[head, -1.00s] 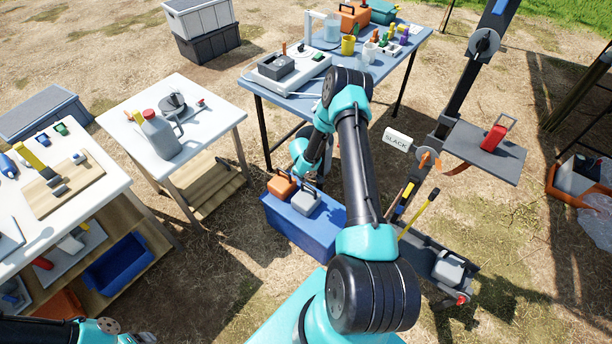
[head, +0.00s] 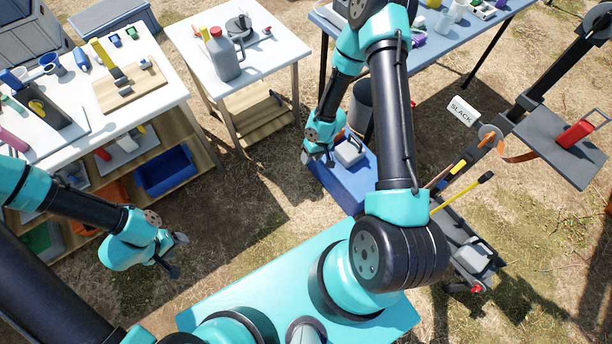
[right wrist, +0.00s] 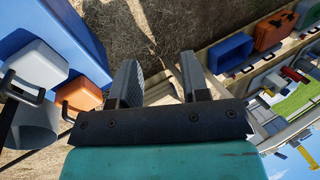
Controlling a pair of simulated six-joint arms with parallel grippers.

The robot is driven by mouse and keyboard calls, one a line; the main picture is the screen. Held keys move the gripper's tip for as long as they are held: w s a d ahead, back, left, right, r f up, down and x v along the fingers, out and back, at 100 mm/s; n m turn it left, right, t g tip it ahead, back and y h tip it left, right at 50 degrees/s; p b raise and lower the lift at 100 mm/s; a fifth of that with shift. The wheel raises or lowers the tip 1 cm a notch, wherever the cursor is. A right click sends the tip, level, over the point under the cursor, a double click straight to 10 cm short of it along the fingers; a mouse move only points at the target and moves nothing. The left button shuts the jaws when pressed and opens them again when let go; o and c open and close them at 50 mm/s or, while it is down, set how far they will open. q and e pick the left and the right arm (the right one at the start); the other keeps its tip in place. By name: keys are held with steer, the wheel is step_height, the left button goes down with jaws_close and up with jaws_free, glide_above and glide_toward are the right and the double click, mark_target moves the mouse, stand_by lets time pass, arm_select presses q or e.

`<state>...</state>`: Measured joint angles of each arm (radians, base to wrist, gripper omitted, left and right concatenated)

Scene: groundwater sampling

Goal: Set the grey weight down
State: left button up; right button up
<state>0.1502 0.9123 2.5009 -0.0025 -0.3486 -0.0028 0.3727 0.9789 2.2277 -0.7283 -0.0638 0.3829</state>
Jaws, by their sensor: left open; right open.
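A grey weight (head: 349,151) with a dark handle stands on the blue box (head: 343,187) at the centre of the head view. Beside it an orange weight (head: 338,136) is mostly hidden by my right gripper (head: 319,157). In the right wrist view the grey weight (right wrist: 38,68) and orange weight (right wrist: 83,95) lie left of the open, empty right fingers (right wrist: 158,72), apart from them. Another grey block with a handle (head: 477,258) sits in a dark tray at the lower right. My left gripper (head: 174,256) is open and empty over bare ground.
A white table (head: 255,58) holds a grey jug (head: 224,58). A workbench with a blue bin (head: 165,172) stands left. A red weight (head: 575,133) rests on a grey plate right, near a "SLACK" sign (head: 463,111). Open ground lies between bench and blue box.

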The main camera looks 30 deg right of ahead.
steer(key=s+a+r+m, duration=0.1)
steer(key=s+a+r, duration=0.5)
steer(key=s, duration=0.3)
steer(key=shift+a+r+t+h, duration=0.2)
steer(key=shift+a+t+h, duration=0.2)
steer(key=shift+a, duration=0.35)
